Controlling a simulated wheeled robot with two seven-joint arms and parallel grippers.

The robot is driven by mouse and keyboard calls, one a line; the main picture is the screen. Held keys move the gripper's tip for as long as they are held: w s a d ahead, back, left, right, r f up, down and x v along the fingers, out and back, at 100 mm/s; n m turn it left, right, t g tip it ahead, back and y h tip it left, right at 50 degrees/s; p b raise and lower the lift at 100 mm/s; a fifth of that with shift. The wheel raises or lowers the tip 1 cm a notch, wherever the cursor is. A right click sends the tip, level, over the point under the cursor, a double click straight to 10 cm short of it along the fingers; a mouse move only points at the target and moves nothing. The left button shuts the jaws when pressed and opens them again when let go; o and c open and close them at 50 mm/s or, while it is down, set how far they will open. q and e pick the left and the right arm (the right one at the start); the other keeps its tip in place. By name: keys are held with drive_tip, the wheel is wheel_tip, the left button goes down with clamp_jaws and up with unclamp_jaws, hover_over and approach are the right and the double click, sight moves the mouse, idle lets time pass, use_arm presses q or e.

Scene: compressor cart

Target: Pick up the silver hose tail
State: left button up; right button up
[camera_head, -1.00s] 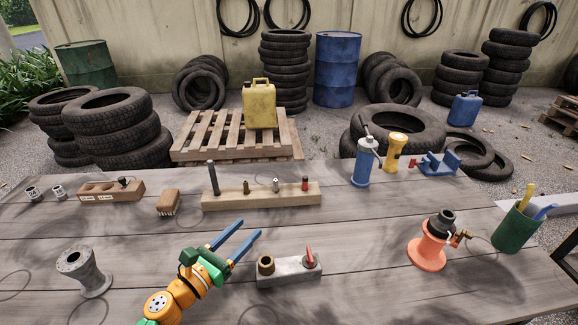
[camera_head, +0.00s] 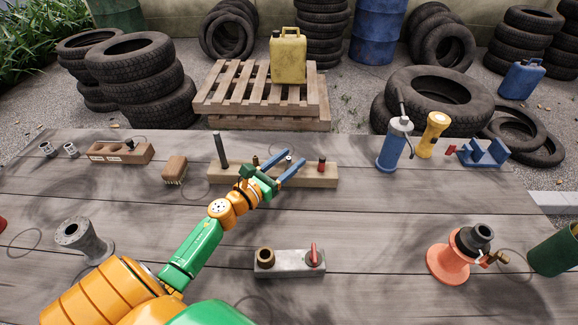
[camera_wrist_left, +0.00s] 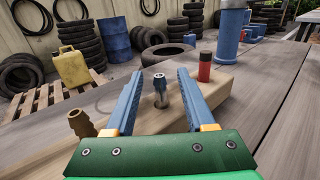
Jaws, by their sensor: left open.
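The silver hose tail (camera_wrist_left: 160,92) stands upright on a wooden block (camera_wrist_left: 225,80). In the head view only a small part of the hose tail (camera_head: 289,159) shows between my fingers. My left gripper (camera_head: 296,157) reaches over the block (camera_head: 330,180) from the front left. In the left wrist view its two blue fingers (camera_wrist_left: 160,71) are apart, one on each side of the hose tail, with a visible gap on both sides. It is open and holds nothing. My right gripper is not in view.
A grey block with a red lever (camera_head: 290,264) sits nearer. A brush (camera_head: 175,169) lies left.

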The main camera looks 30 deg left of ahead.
use_arm(q)
drive_tip(key=shift+s, duration=0.1)
clamp_jaws()
drive_tip(key=shift+r, duration=0.15)
